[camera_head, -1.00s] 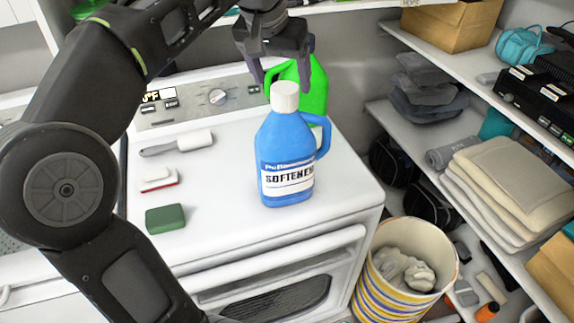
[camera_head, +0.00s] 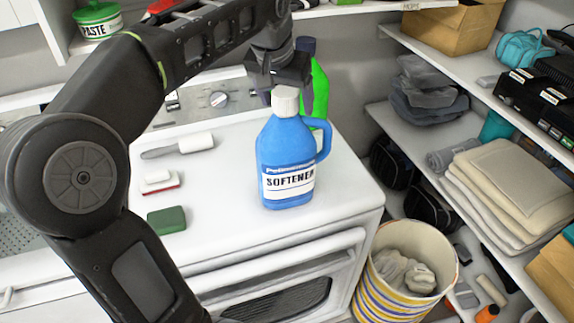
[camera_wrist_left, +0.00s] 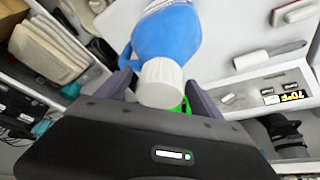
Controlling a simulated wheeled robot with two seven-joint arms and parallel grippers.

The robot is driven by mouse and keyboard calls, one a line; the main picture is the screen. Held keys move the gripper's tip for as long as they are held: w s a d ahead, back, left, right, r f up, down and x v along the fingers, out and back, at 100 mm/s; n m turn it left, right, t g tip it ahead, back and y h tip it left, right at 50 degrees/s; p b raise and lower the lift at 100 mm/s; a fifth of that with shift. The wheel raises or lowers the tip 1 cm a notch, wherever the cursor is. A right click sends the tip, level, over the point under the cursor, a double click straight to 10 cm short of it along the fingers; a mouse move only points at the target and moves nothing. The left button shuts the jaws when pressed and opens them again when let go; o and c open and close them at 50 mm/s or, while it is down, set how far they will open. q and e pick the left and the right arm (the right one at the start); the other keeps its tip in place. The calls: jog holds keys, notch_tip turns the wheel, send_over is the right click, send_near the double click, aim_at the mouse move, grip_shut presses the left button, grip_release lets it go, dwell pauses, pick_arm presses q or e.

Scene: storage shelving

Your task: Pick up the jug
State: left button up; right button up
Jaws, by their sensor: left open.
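The blue softener jug (camera_head: 286,160) stands upright on the white stove top, with a white cap and a handle on its right side. My left gripper (camera_head: 284,90) is over the jug's cap from behind and above, with its fingers open. In the left wrist view the jug (camera_wrist_left: 166,38) shows with its white cap (camera_wrist_left: 161,82) between the two spread fingers of my left gripper (camera_wrist_left: 158,85). A green bottle (camera_head: 319,90) with a dark cap stands behind the jug, partly hidden. My right gripper is out of view.
A striped bin (camera_head: 385,294) stands at the right. Shelves with folded towels (camera_head: 515,185) line the right side.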

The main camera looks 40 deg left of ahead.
pick_arm(q)
jog(key=shift+c, duration=0.3)
grip_shut()
dwell(0.9)
jog(key=shift+w+r, duration=0.1)
jog(key=shift+r, duration=0.1)
